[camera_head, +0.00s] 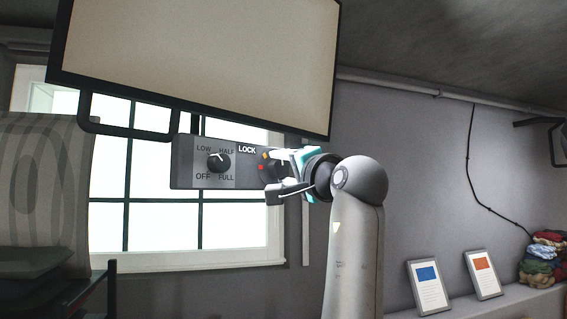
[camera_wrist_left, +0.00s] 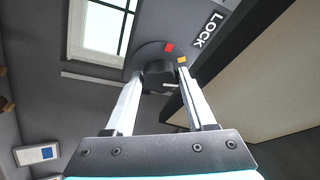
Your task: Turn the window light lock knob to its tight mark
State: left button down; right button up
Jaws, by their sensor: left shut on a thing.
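The lock knob (camera_wrist_left: 158,76) is dark and round, on the grey control panel (camera_head: 187,173) beside the word LOCK. An orange mark (camera_wrist_left: 183,60) and a red mark (camera_wrist_left: 168,47) sit by its edge. A short pale line on the knob points to the right in the wrist view, at neither mark. My left gripper (camera_head: 274,170) is shut on the lock knob, one finger on each side. It also shows in the wrist view (camera_wrist_left: 161,78). In the head view the gripper hides most of the knob. My right gripper is out of view.
A second knob (camera_head: 218,161), marked OFF, LOW, HALF and FULL, is on the same panel. A large framed light panel (camera_head: 200,50) hangs just above. A window (camera_head: 160,215) is behind. Two framed cards (camera_head: 428,287) and folded cloths (camera_head: 543,258) are at right.

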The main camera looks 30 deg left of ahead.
pick_arm(q)
jog(key=shift+r+m+h+p, duration=0.1)
jog(key=shift+m+h+p, duration=0.3)
jog(key=shift+m, duration=0.7)
jog(key=shift+c, duration=1.1)
grip_release()
jog(key=b+v, duration=0.5)
jog(key=v, duration=1)
jog(key=shift+d, duration=0.15)
jog(key=shift+s+r, duration=0.1)
jog(key=shift+r, duration=0.05)
